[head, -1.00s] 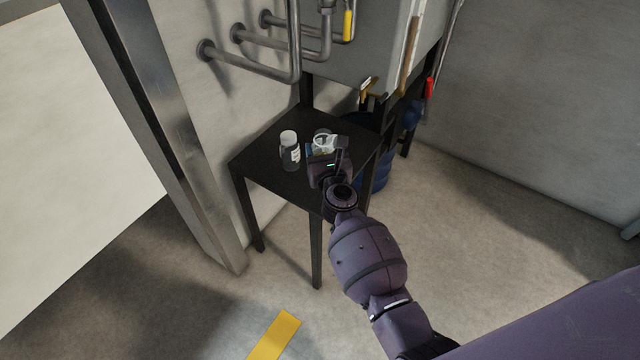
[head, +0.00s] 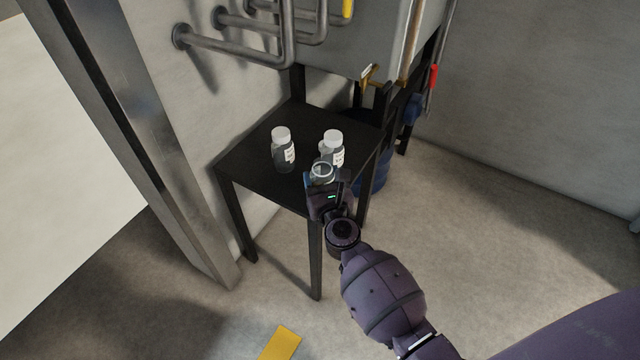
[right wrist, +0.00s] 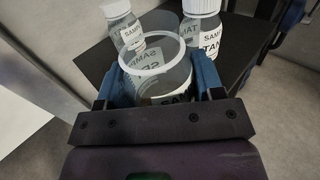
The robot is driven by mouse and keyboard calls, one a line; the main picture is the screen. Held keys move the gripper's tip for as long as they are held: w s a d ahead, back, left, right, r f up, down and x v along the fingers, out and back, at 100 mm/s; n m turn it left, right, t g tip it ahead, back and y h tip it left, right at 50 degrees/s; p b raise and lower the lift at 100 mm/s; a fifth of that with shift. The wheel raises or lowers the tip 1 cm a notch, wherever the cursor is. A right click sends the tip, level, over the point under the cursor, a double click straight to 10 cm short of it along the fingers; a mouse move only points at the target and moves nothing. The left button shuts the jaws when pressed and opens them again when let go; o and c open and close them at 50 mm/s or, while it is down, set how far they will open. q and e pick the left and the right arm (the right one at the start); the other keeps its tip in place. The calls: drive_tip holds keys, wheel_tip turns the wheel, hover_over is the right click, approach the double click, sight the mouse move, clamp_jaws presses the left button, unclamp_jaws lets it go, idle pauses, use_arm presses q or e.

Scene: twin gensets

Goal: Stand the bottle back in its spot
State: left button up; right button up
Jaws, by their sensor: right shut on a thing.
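My right gripper (head: 322,178) is at the near edge of a small black table (head: 258,165). Its blue fingers (right wrist: 205,75) are shut on a clear, open-topped container (right wrist: 165,80) with a white label. In the head view the container's pale round rim (head: 321,168) shows just above the gripper. Two white-capped, labelled sample bottles stand upright on the table: a left bottle (head: 283,150) and a right bottle (head: 334,145), just behind the held container. The right wrist view shows both beyond it. Whether the container's base touches the table is hidden. My left gripper is out of view.
Grey pipes (head: 240,45) run along the wall behind the table. A grey cabinet (head: 350,40) is behind it, with a blue drum (head: 372,180) low at the right. A metal post (head: 125,140) stands left. The table's left side is bare.

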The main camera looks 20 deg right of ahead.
wheel_tip(320, 180, down, 2)
drive_tip(key=shift+s+f+b, duration=0.1)
drive_tip(key=shift+f+b, duration=0.15)
drive_tip(key=shift+b, duration=0.05)
drive_tip(key=shift+f, duration=0.1)
drive_tip(key=shift+r, duration=0.3)
drive_tip(key=shift+f, duration=0.3)
drive_tip(key=o, duration=0.7)
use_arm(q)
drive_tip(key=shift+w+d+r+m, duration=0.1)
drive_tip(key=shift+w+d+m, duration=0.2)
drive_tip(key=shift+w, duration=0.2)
use_arm(e)
drive_tip(key=o, duration=0.3)
drive_tip(key=shift+r, duration=0.1)
drive_tip(key=shift+o, duration=0.2)
